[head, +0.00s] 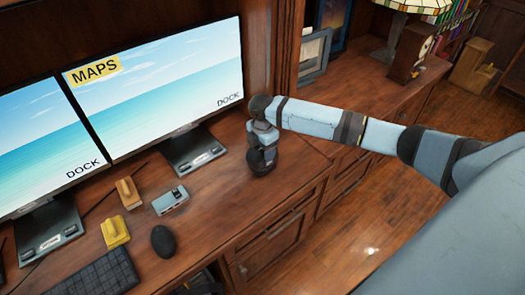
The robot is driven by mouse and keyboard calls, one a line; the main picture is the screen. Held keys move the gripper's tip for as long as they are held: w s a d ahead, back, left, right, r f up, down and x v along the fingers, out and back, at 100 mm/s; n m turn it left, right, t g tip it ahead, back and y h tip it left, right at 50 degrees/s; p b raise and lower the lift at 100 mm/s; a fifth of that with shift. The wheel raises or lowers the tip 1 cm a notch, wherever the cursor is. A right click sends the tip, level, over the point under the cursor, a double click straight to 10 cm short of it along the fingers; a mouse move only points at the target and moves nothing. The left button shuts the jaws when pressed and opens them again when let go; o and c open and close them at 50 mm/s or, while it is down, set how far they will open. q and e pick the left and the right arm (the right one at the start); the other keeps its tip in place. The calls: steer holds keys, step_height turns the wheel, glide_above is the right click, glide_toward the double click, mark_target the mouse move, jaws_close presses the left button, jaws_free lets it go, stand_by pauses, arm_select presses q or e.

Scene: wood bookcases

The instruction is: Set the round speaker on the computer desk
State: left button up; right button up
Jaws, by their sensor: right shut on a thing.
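The round speaker (262,165) is a small dark round thing under my right gripper, over the right end of the computer desk (215,205). My right gripper (263,151) points down and is shut on the speaker, covering its upper part. The speaker's lower edge looks at or very near the wood desktop; I cannot tell if it touches. My left gripper is not visible.
Two monitors (165,90) stand at the back left of the desk. A grey device (170,200), yellow blocks (115,231), a black mouse (163,241) and a keyboard (95,275) lie in front. The desktop between the mouse and speaker is bare. A lamp (400,20) stands behind.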

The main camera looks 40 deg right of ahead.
steer(key=shift+f, duration=0.7)
steer(key=o, duration=1.1)
steer(key=shift+f, duration=0.15)
